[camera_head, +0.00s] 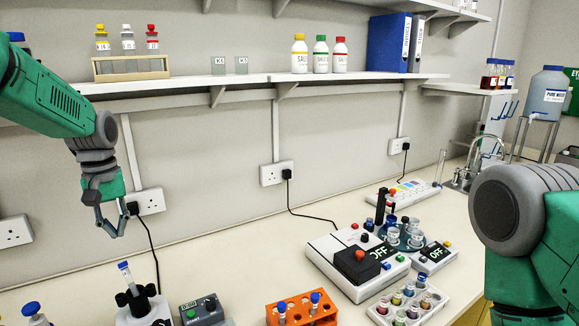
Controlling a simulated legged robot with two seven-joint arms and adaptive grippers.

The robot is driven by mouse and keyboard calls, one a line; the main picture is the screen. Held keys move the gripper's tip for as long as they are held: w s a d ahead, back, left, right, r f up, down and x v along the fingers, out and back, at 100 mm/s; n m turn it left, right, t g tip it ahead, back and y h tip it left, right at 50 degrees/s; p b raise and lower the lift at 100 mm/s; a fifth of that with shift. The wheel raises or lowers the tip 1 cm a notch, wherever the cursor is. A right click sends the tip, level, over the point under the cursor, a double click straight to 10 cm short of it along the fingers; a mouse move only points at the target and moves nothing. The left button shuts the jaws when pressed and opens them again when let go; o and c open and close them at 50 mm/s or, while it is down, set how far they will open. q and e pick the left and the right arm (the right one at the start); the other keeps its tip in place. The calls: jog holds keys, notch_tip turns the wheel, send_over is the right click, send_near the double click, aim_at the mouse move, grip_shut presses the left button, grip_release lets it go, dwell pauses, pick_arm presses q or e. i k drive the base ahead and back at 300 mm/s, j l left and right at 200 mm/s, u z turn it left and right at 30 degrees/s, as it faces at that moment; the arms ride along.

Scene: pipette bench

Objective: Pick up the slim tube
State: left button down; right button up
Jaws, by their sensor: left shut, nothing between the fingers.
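A slim tube (126,275) with a blue cap stands slightly tilted in a black-topped white device (141,306) at the lower left. Blue-capped tubes also stand in an orange rack (273,314) at the bottom middle, and a tall thin clear tube (440,168) stands at the back right; I cannot tell for certain which one is meant. My left gripper (111,232) hangs in front of the wall, above the blue-capped tube in the device and apart from it. It is shut and empty. My right arm is at the right edge; its gripper is out of view.
A timer box (203,312) stands right of the black-topped device. A white machine (345,262) and a tray of small vials (409,303) stand right of centre. A shelf (270,78) with bottles runs along the wall.

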aim_at(132, 285)
jog(key=k, duration=1)
